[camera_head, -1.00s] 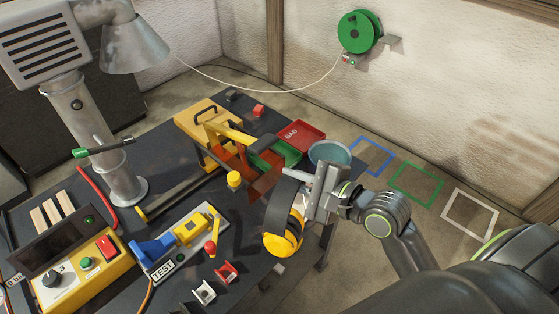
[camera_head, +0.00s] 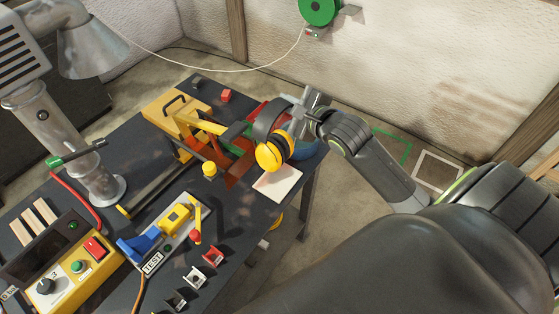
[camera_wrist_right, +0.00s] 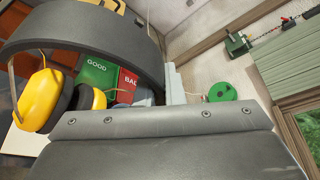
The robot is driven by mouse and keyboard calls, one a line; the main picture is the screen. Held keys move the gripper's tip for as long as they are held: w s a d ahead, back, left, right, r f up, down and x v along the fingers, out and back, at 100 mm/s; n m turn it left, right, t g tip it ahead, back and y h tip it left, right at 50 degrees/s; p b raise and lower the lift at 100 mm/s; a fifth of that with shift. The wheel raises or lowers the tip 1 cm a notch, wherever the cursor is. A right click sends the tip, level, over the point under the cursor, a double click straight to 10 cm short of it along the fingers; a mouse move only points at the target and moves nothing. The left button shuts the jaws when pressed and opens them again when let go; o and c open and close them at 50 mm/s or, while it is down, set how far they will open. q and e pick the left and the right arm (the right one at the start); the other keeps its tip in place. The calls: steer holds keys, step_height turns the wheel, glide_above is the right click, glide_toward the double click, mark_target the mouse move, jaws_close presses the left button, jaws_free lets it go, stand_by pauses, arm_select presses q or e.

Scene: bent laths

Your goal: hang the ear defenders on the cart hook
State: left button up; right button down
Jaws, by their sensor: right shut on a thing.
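The ear defenders have yellow cups (camera_head: 272,153) and a wide dark headband (camera_head: 268,117). My right gripper (camera_head: 303,115) is shut on the headband, and the cups hang to its left in the head view. They appear above the bench's right side, in front of the red and green trays. In the right wrist view the headband (camera_wrist_right: 95,30) arches across the top left, with a yellow cup (camera_wrist_right: 45,100) at the left. I cannot make out the cart hook in either view. My left gripper is not in view.
The dark bench (camera_head: 225,235) carries a yellow control box (camera_head: 75,275), a test fixture (camera_head: 165,235) and a yellow toolbox-like block (camera_head: 165,105). A pale square (camera_head: 277,184) lies near its right edge. A green reel (camera_head: 319,10) is on the wall.

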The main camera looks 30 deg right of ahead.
mark_target(287, 127)
step_height(287, 127, down, 5)
steer(key=shift+r, duration=0.1)
step_height(287, 127, down, 4)
steer(key=shift+f+p, duration=0.1)
steer(key=shift+p, duration=0.45)
steer(key=shift+f, duration=0.15)
steer(key=c, duration=2)
jaws_free()
steer(key=shift+f, duration=0.15)
steer(key=o, duration=0.5)
steer(key=shift+c, duration=0.2)
